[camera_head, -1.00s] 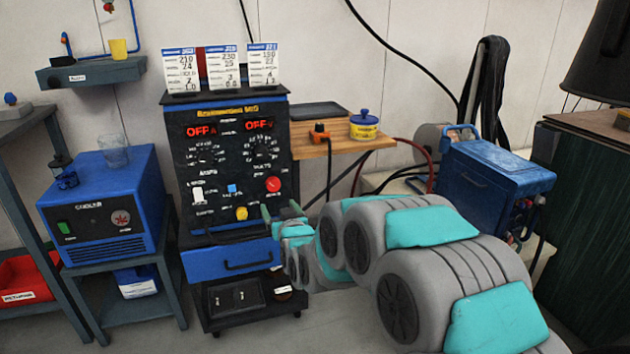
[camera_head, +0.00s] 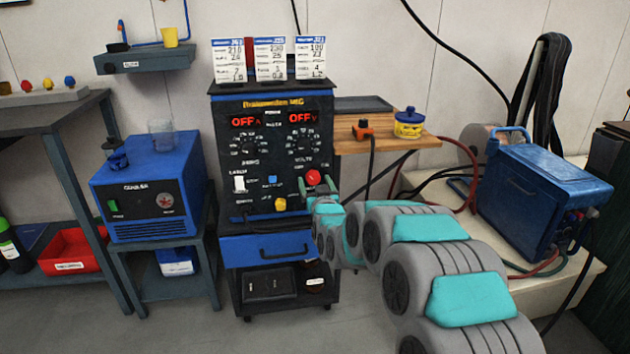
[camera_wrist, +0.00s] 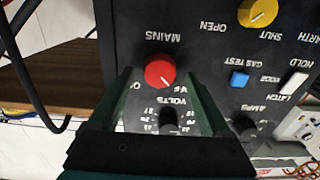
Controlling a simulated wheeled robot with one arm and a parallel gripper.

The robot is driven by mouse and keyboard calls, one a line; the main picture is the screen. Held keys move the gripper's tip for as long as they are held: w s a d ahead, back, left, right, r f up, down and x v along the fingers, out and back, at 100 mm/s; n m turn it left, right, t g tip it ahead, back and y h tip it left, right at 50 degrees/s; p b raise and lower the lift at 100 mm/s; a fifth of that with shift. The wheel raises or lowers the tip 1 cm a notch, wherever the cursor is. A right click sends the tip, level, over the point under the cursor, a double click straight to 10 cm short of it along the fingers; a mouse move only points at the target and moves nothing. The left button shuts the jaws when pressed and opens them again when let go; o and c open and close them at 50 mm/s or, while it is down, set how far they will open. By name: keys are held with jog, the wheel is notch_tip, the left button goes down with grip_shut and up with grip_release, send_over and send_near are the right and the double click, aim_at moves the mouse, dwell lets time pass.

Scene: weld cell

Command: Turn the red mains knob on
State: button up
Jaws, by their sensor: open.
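The red mains knob (camera_head: 313,177) is on the black front panel of the welding machine (camera_head: 225,150), at its lower right. Both displays on the panel read OFF. In the wrist view, the panel is upside down and the red knob (camera_wrist: 160,71) sits below the MAINS label, with a pale mark on its rim. My gripper (camera_head: 318,190) is at the panel, open, just in front of the knob. In the wrist view its fingers (camera_wrist: 156,80) stand on either side of the knob, with gaps. I cannot tell whether the fingertips reach past the knob's face.
A yellow knob (camera_wrist: 257,12), a blue button (camera_wrist: 239,79) and black dials lie near the fingers. A wooden shelf (camera_head: 395,147) with a yellow tin (camera_head: 408,123) juts out right of the machine. A blue cooler (camera_head: 148,190) stands left, a blue case (camera_head: 540,195) right.

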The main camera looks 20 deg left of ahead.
jog(key=shift+w+a+r, duration=0.1)
jog(key=shift+w+a, duration=0.05)
jog(key=shift+w, duration=0.15)
grip_shut()
dwell(0.5)
